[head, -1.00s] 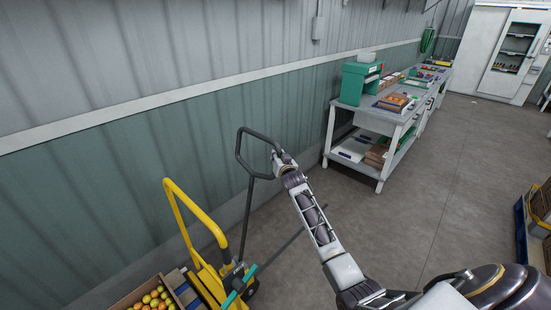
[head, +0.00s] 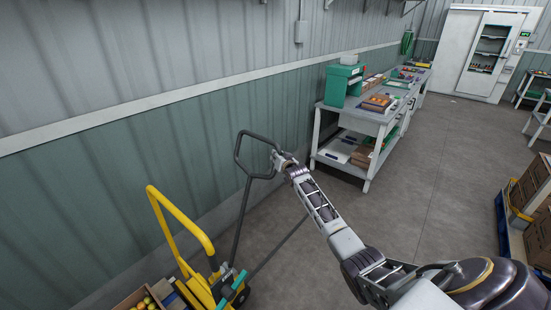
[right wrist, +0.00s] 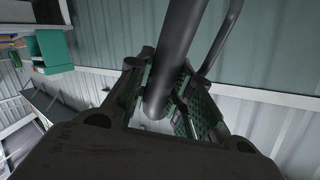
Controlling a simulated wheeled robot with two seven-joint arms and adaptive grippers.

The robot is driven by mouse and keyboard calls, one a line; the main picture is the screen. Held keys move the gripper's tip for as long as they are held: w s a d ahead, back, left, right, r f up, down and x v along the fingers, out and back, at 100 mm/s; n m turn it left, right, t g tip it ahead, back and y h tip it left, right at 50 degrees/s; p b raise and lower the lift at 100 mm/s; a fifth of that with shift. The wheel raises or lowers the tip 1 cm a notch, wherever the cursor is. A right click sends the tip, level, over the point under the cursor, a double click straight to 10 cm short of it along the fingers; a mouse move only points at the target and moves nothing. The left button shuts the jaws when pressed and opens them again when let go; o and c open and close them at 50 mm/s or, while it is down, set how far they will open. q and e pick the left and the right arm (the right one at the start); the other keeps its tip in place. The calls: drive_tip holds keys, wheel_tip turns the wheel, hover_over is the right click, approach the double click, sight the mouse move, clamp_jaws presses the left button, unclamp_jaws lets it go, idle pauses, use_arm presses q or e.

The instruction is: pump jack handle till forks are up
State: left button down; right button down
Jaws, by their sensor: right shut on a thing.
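The dark jack handle (head: 238,215) rises from the yellow pallet jack (head: 200,285) at the lower left and ends in a loop grip. It stands close to upright, with its top leaning slightly right. My right gripper (head: 277,160) is shut on the right side of the loop. In the right wrist view the handle's dark tube (right wrist: 172,75) passes between the fingers of my right gripper (right wrist: 160,105). The forks are not visible in the head view. My left gripper is not in view.
A workbench (head: 345,165) with boxes and a green case (head: 342,85) stands along the wall beyond the handle. A blue pallet with cartons (head: 512,235) is at the right. The floor between is clear.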

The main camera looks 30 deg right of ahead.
drive_tip(key=shift+a+f, duration=0.1)
drive_tip(key=shift+f, duration=0.15)
drive_tip(key=c, duration=1.3)
unclamp_jaws()
drive_tip(key=shift+o, duration=0.2)
drive_tip(key=shift+r, duration=0.2)
drive_tip(key=shift+s, duration=0.15)
drive_tip(key=v, duration=1.1)
drive_tip(key=shift+s, duration=0.3)
